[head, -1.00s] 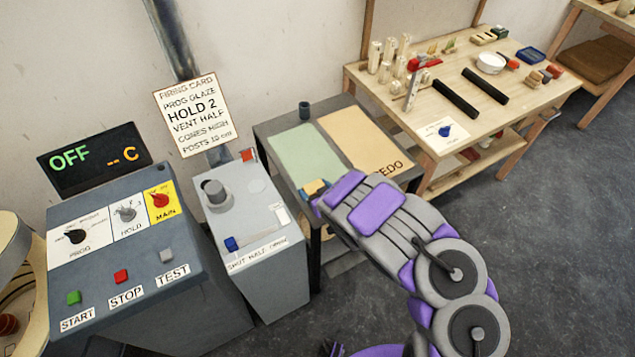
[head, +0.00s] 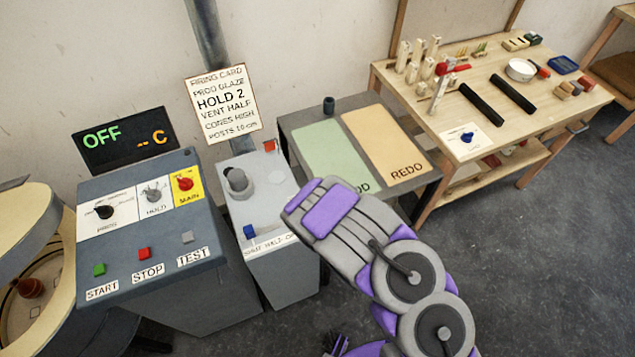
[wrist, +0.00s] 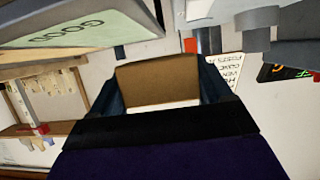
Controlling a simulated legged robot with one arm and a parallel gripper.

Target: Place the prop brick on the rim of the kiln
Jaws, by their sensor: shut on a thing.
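The prop brick (wrist: 158,82) is a tan-brown block between the two dark fingers of my gripper (wrist: 163,88) in the wrist view. My gripper is shut on it. In the head view my arm's forward end is over the front of the grey vent box, and it hides the fingers and the brick. The round kiln stands at the left edge of the head view, its cream rim (head: 66,245) partly showing beneath the raised lid (head: 28,215). A brown pot (head: 30,287) is inside. My gripper is well to the right of the kiln, apart from it.
The control cabinet (head: 150,255) with buttons and knobs stands between the kiln and the vent box (head: 260,195). A grey table with a green pad (head: 330,150) and an orange REDO pad (head: 385,145) is behind my arm. A wooden workbench (head: 425,95) holds tools. Floor at right is clear.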

